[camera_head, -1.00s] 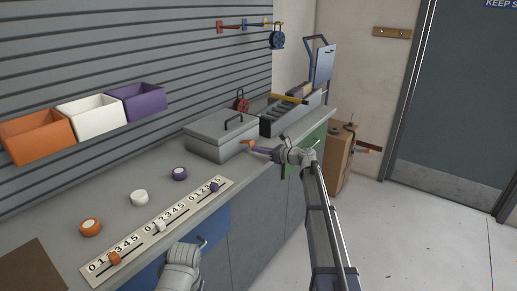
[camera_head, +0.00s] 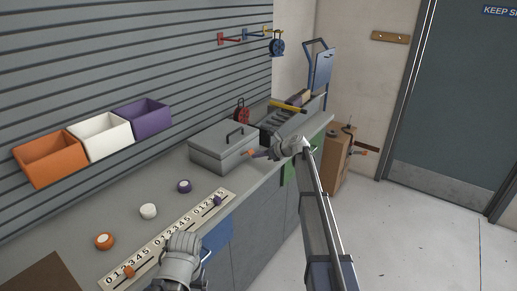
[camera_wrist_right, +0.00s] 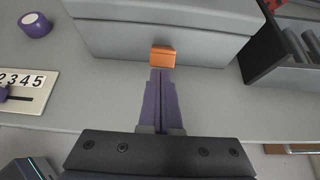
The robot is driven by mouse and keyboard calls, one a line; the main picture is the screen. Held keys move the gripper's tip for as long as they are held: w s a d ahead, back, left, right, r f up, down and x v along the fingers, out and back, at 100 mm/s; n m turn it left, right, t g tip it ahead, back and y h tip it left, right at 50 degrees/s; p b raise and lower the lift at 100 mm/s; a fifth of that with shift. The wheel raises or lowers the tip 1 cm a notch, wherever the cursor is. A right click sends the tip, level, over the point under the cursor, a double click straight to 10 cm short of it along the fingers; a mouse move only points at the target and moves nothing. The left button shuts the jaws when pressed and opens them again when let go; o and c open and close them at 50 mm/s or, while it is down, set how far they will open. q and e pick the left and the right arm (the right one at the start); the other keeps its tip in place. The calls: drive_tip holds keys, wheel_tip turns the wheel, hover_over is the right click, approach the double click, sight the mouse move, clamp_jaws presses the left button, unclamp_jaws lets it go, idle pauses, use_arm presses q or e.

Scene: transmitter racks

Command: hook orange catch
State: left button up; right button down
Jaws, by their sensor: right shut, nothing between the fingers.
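A grey metal box (camera_head: 223,146) with a dark lid handle stands on the bench. Its orange catch (camera_wrist_right: 162,56) sits on the box's front face in the right wrist view, and shows as a small orange spot in the head view (camera_head: 245,153). My right gripper (camera_wrist_right: 160,74) is shut and empty. Its purple fingers lie together, with the tips right at the lower edge of the catch. I cannot tell whether they touch it.
A slider panel (camera_head: 165,239) and orange, white and purple round knobs lie along the bench. Orange, white and purple bins (camera_head: 101,137) hang on the wall. A grey compartment tray (camera_head: 292,121) stands beyond the box. The floor at right is clear.

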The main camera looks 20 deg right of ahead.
sight(252, 153)
drive_tip(key=r+g+h+p, duration=0.1)
drive_tip(key=p, duration=0.2)
drive_tip(key=w+a+r+g+h+p, duration=0.1)
drive_tip(key=r+g+p, duration=0.1)
drive_tip(key=p, duration=0.2)
drive_tip(key=w+r+g+h+p, duration=0.1)
drive_tip(key=g+h+p, duration=0.1)
drive_tip(key=p, duration=0.1)
drive_tip(key=shift+w+a+r+p, duration=0.2)
drive_tip(key=shift+a+r+p, duration=0.05)
drive_tip(key=shift+a+p, duration=0.15)
drive_tip(key=shift+f, duration=0.2)
drive_tip(key=shift+r, duration=0.2)
drive_tip(key=shift+r+p, duration=0.7)
